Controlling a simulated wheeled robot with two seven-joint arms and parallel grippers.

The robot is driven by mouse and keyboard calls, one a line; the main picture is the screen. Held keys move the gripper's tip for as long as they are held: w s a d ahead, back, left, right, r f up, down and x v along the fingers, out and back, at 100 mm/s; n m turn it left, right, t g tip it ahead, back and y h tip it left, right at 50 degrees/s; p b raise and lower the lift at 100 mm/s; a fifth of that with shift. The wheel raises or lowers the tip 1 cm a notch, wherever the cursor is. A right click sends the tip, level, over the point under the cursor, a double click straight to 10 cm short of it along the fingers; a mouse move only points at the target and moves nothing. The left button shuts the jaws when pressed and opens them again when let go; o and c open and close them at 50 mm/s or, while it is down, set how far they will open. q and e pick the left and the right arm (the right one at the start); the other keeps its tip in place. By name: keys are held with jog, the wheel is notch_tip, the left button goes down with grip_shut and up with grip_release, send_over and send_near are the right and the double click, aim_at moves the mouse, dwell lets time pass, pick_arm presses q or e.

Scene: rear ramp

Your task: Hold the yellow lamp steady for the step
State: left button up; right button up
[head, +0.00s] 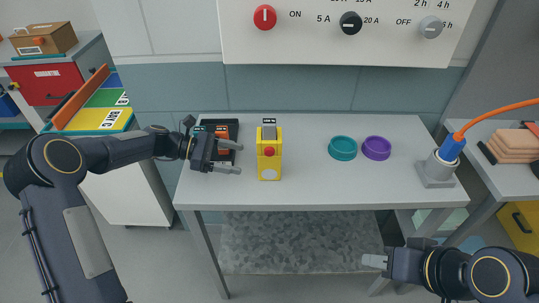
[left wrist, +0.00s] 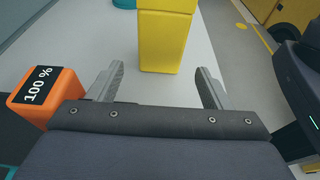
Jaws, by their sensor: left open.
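The yellow lamp (head: 269,160) stands upright on the grey table, with a red button on its front and a small labelled top. In the left wrist view its yellow body (left wrist: 165,38) is ahead of the fingers, between their lines. My left gripper (head: 238,157) is open and empty, just left of the lamp and apart from it. It also shows in the left wrist view (left wrist: 160,85). My right gripper (head: 366,264) is low at the front right, away from the lamp; its finger opening is too unclear to judge.
An orange block marked 100 % (left wrist: 42,97) sits close beside my left gripper, in a dark holder. A teal bowl (head: 342,148) and a purple bowl (head: 376,148) stand right of the lamp. A blue plug with an orange cable (head: 451,148) is at the table's right end.

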aim_at(265, 164)
pick_arm(q)
jog(key=b+x, duration=0.2)
jog(key=x, duration=0.6)
jog(key=shift+s, duration=0.1)
jog(key=shift+x, duration=0.8)
pick_arm(e)
jog(key=shift+f, duration=1.3)
pick_arm(q)
jog(key=shift+c, duration=0.3)
jog(key=c, duration=0.5)
pick_arm(e)
jog(key=shift+c, duration=0.2)
pick_arm(q)
jog(key=shift+c, duration=0.2)
pick_arm(e)
grip_shut()
jog(key=shift+w, duration=0.15)
